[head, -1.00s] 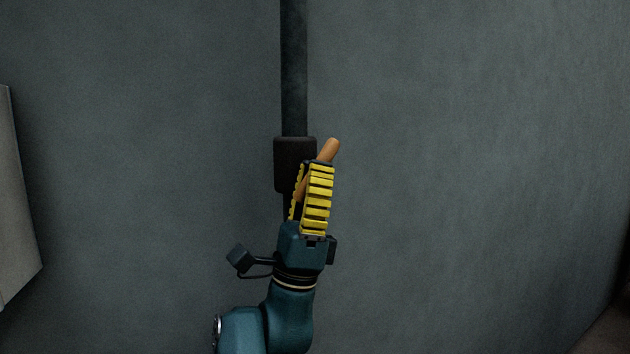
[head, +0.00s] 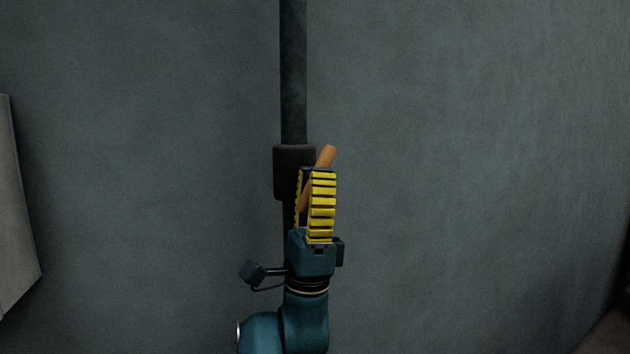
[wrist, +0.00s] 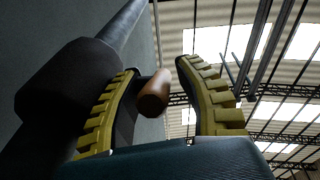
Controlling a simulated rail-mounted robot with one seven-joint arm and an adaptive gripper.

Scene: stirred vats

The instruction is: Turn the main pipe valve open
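A dark vertical pipe (head: 293,70) runs down the wall and carries a thick dark brown valve body (head: 289,172). An orange-brown valve handle (head: 327,156) sits in front of the body and leans up and to the right. My gripper (head: 310,178), with yellow ribbed fingers, is around the handle from below. In the wrist view, the handle (wrist: 155,92) stands between my two fingers, close to the left one, with a clear gap to the right one. The fingers are apart. The valve body (wrist: 65,80) is just left of the left finger. My right finger hides part of the handle in the head view.
A plain grey wall (head: 450,150) lies behind the pipe. A pale panel (head: 18,210) stands at the left edge. The space right of the pipe is clear. Roof beams and bright skylights (wrist: 215,42) show in the wrist view.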

